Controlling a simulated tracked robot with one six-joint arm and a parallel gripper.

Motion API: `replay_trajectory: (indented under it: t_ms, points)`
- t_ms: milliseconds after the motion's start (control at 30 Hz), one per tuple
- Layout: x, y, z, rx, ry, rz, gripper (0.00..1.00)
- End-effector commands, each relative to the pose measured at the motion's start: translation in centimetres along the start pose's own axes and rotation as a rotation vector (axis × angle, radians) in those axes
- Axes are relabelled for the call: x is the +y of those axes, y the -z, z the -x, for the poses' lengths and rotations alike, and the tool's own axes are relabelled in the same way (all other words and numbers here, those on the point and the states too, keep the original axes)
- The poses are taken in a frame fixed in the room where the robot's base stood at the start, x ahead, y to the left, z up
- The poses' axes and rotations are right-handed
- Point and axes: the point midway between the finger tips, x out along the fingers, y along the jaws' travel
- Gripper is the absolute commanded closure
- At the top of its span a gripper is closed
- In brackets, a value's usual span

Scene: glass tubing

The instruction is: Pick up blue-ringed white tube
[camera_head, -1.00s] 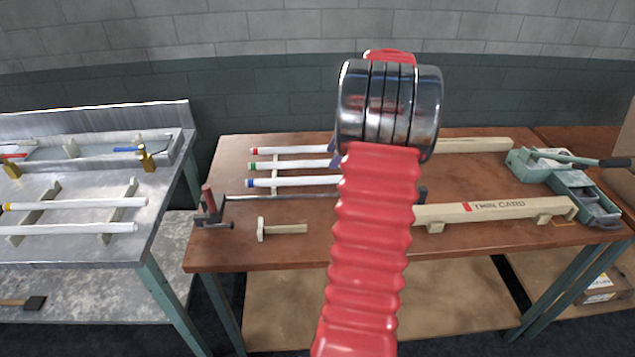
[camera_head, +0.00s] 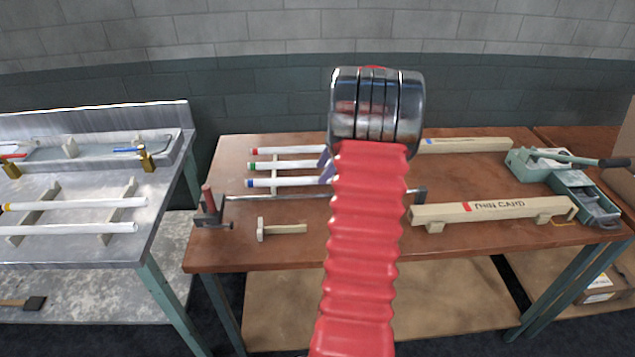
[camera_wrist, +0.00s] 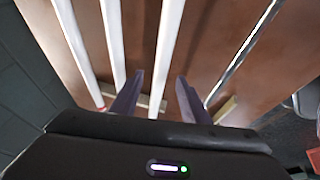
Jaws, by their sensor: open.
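The blue-ringed white tube (camera_head: 290,182) lies on wooden rests on the brown table, frontmost of three white tubes; its right part is hidden by my arm in the head view. Behind it lie the green-ringed tube (camera_head: 284,164) and the red-ringed tube (camera_head: 290,152). In the wrist view, my gripper (camera_wrist: 160,76) is open, its purple fingers on either side of the third tube from the left (camera_wrist: 167,40). By the row order this is the blue-ringed one; its ring is not visible there. I cannot tell whether the fingers touch it.
A metal rod (camera_wrist: 243,58) runs right of the fingers, raised along the table. A small wooden mallet (camera_head: 282,229) lies in front. A labelled wooden beam (camera_head: 490,210) and green tool (camera_head: 570,165) are at right. A metal bench (camera_head: 70,250) stands left.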

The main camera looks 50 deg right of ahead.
Motion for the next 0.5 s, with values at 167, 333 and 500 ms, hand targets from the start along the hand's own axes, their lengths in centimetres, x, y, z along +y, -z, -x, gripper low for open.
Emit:
replay_trajectory:
  t_ms: [167, 333, 500]
  points:
    - [-0.2, 0.0, -2.5, 0.001, 0.003, 0.0, 0.58]
    - [-0.1, 0.0, -3.4, 0.0, 0.001, 0.0, 0.58]
    - [-0.1, 0.0, -3.4, 0.0, 0.001, 0.001, 0.58]
